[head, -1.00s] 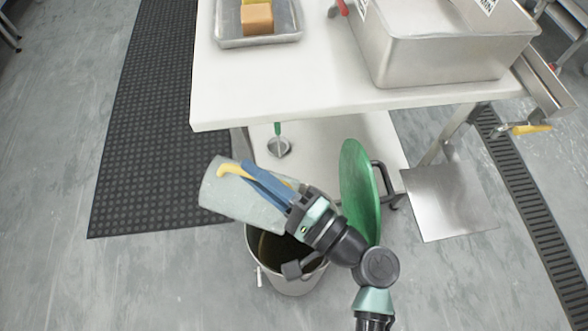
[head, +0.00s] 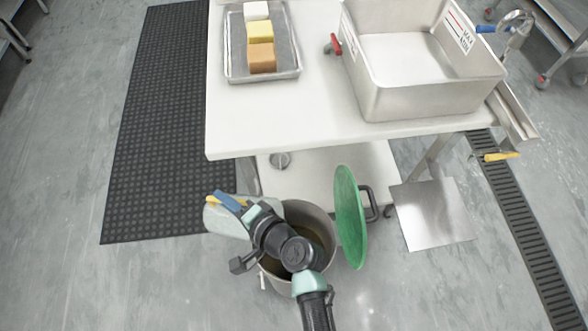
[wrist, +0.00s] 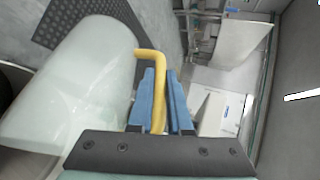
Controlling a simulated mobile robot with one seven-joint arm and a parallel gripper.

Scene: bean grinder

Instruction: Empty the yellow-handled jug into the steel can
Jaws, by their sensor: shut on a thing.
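The jug (wrist: 88,75) is pale and translucent with a yellow handle (wrist: 153,60). My gripper (wrist: 160,75) is shut on that handle, its blue fingers on both sides of it. In the head view the jug (head: 222,222) is tilted at the left rim of the steel can (head: 312,212), partly hidden by my arm. The can stands on the floor before the table, with dark brown contents visible inside. The wrist view does not show clearly whether anything is left in the jug or flowing out.
A green disc-shaped lid (head: 350,215) stands on edge right of the can. The white table (head: 290,130) holds a steel basin (head: 425,95) and a tray (head: 233,75) with coloured blocks. A black mat (head: 150,130) lies left; a metal plate (head: 432,213) lies right.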

